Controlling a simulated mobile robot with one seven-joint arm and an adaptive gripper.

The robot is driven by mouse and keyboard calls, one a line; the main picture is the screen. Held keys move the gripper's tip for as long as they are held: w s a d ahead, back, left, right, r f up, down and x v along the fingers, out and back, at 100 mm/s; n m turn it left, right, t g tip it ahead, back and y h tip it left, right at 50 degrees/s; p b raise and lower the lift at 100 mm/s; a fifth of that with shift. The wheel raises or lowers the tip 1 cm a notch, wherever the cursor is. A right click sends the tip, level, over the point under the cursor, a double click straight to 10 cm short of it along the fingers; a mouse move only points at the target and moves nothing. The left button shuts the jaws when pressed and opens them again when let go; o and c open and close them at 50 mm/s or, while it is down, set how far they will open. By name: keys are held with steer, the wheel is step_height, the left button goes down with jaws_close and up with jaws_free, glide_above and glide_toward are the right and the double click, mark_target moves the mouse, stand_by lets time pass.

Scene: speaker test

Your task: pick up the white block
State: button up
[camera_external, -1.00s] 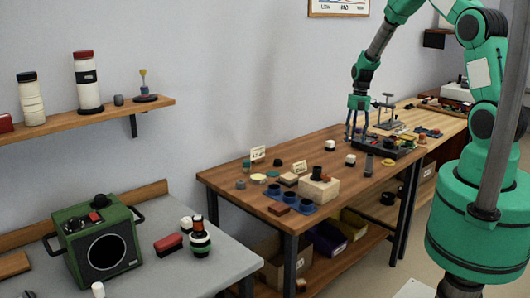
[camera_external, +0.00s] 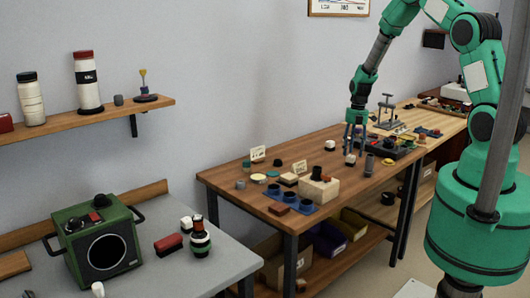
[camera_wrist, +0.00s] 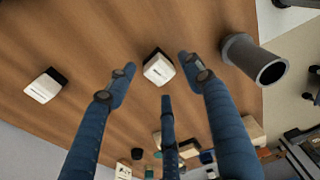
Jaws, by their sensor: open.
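Two small white blocks with black ends lie on the wooden table. One white block (camera_external: 350,160) is at the fingers of my gripper (camera_external: 353,150); the other white block (camera_external: 329,146) is to its left. In the wrist view, my gripper (camera_wrist: 157,74) has its blue fingers spread, with nothing held. The nearer white block (camera_wrist: 158,69) shows between the two outer fingertips, and the other white block (camera_wrist: 42,87) is well to the left. I cannot tell the exact height of the fingertips above the table.
A black tray of parts (camera_external: 400,147) is behind on the right. Blue cups (camera_external: 290,197) and a pale box (camera_external: 319,189) are nearer the camera.

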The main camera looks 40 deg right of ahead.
mark_target(351, 156)
steer(key=shift+a+f, duration=0.15)
steer(key=shift+f, duration=0.85)
steer(key=shift+a+f, duration=0.15)
steer(key=shift+f, duration=0.85)
steer(key=c, duration=1.1)
steer(key=shift+o, duration=0.2)
